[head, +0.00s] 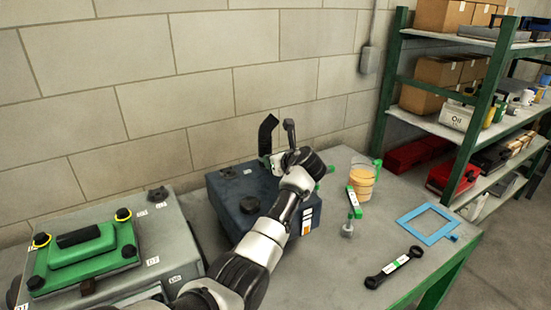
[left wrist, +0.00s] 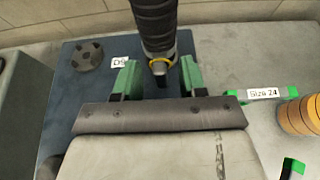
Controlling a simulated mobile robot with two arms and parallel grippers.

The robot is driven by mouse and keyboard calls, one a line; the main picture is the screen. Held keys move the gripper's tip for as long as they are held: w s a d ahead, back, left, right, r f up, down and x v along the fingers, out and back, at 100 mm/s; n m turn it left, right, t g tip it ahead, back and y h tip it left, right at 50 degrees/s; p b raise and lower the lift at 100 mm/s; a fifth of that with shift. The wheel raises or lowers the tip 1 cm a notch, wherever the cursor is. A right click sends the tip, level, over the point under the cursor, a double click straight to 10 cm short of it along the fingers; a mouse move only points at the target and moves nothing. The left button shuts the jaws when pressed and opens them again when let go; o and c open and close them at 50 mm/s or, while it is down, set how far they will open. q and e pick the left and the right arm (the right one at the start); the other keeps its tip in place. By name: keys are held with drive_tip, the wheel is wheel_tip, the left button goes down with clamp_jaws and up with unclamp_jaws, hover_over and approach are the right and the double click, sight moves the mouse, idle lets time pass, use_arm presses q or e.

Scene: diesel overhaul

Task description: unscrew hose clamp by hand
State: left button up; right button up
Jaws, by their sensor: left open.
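A black ribbed hose (left wrist: 155,22) comes down from the top of the left wrist view. A yellow-edged ring (left wrist: 186,64) sits at its lower end, likely part of the hose clamp; the clamp's screw is not clear. My left gripper (left wrist: 159,76) is open, with one green finger on each side of the hose end. I cannot tell whether the fingers touch it. In the head view my left arm reaches over a dark blue box (head: 226,187), and its wrist hides much of the clamp area. My right gripper is not in view.
On the bench, a green-ended size 24 tool (head: 353,202) lies by an orange-filled jar (head: 361,185). A blue frame (head: 428,223) and a dark wrench (head: 394,268) lie to the right. A green-lidded case (head: 82,258) stands left. A shelf (head: 484,112) stands behind right.

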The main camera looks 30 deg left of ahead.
use_arm(q)
clamp_jaws()
drive_tip(key=shift+s+a+r+n+t+p, duration=0.1)
drive_tip(key=shift+s+a+n+t+p, duration=0.15)
drive_tip(key=shift+n+p, duration=0.6)
drive_tip(key=shift+t+h+p, duration=0.35)
drive_tip(key=shift+h+p, duration=0.05)
drive_tip(key=shift+p, duration=0.4)
drive_tip(key=shift+s+a+f+n+t+p, duration=0.15)
drive_tip(key=shift+n+t+p, duration=0.1)
drive_tip(key=shift+n, duration=0.2)
drive_tip(key=shift+s+d+f+n+t+p, duration=0.1)
drive_tip(key=shift+n+t, duration=0.15)
drive_tip(key=shift+n, duration=0.15)
drive_tip(key=shift+s+a+f+n+t, duration=0.15)
drive_tip(key=shift+n+t, duration=0.25)
drive_tip(key=shift+n, duration=0.3)
